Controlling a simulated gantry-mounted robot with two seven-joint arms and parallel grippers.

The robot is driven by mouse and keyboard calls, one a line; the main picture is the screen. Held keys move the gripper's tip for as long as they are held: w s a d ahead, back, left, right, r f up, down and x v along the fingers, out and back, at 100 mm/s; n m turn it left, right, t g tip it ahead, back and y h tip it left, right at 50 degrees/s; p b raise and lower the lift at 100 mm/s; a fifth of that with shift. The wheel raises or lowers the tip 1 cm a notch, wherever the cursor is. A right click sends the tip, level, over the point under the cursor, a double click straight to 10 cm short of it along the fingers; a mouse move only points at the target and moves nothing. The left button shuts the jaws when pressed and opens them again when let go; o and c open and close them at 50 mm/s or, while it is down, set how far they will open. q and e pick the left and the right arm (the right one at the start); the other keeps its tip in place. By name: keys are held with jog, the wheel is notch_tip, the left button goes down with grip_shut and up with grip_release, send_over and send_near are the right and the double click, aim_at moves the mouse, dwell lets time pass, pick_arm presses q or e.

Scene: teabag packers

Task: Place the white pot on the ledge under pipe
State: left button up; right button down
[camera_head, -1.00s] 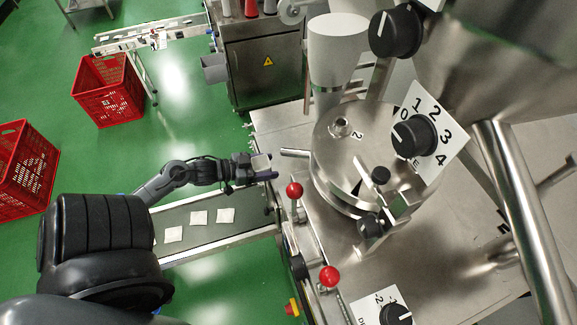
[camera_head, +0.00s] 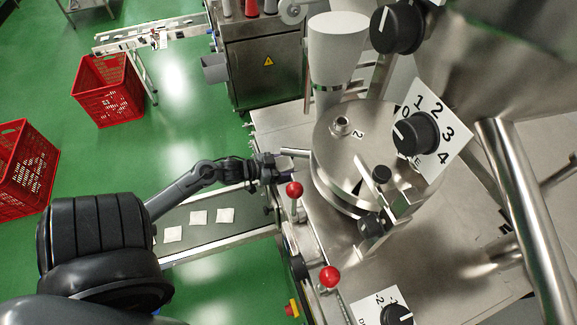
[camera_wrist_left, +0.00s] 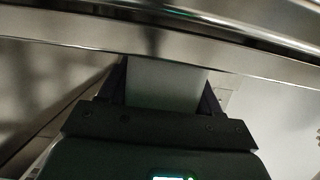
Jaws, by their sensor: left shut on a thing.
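My left gripper (camera_head: 287,172) is beside the round steel drum (camera_head: 345,160), near the short pipe (camera_head: 294,152) that sticks out of the drum's left side. In the left wrist view a pale, smooth thing, taken as the white pot (camera_wrist_left: 165,85), sits between the two dark fingers, which are shut on it. Its upper part is cut off from sight by a steel bar (camera_wrist_left: 160,43) across the picture. In the head view I cannot make out the pot at the gripper. The ledge under the pipe cannot be told clearly. My right gripper is not in view.
Two red-knobbed levers (camera_head: 294,189) stand close to the gripper on the machine's edge. A conveyor (camera_head: 205,235) with several teabags runs below my left arm. Red crates (camera_head: 107,90) stand on the green floor. A white cylinder (camera_head: 338,42) stands behind the drum.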

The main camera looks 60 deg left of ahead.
pick_arm(q)
jog(key=o, duration=1)
jog(key=shift+o, duration=0.2)
jog(key=shift+s+r, duration=0.2)
jog(key=shift+s, duration=0.25)
jog(key=v, duration=1.1)
jog(key=shift+p, duration=0.35)
